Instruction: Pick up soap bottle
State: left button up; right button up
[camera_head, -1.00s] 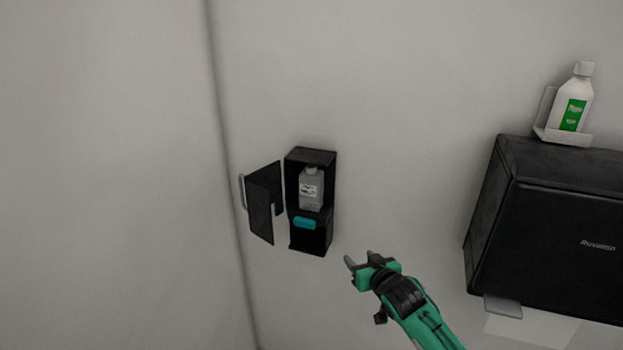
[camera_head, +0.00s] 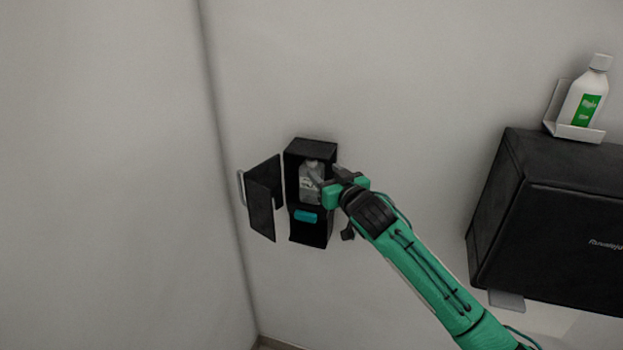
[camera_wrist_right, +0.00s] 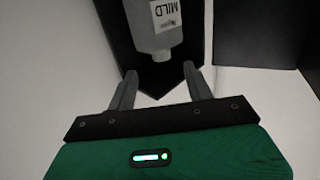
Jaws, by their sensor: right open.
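A grey soap bottle (camera_head: 308,186) with a white label stands inside the open black dispenser (camera_head: 311,228) on the wall. My right gripper (camera_head: 326,176) is open in front of the dispenser, at its right side, and partly covers the bottle. In the right wrist view the bottle (camera_wrist_right: 155,28) is ahead, beyond the open fingers (camera_wrist_right: 158,88), with its cap end towards them. The fingers look empty and apart from the bottle. A second bottle (camera_head: 586,97), white with a green label, stands in a wall holder at the upper right. My left gripper is out of view.
The dispenser's black cover (camera_head: 264,196) hangs open to its left. A large black wall unit (camera_head: 545,225) is on the right, below the white holder (camera_head: 577,133). The wall above the dispenser is bare.

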aim_at(314, 163)
jog(key=shift+w+a+r+p, duration=0.15)
jog(key=shift+w+a+p, duration=0.15)
jog(key=shift+w+p, duration=0.25)
jog(key=p+x, duration=0.2)
jog(key=x, duration=0.1)
jog(key=shift+a, duration=0.1)
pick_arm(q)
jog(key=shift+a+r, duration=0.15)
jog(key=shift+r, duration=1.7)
pick_arm(e)
jog(key=shift+w+a, duration=0.3)
jog(key=shift+w, duration=0.25)
grip_shut()
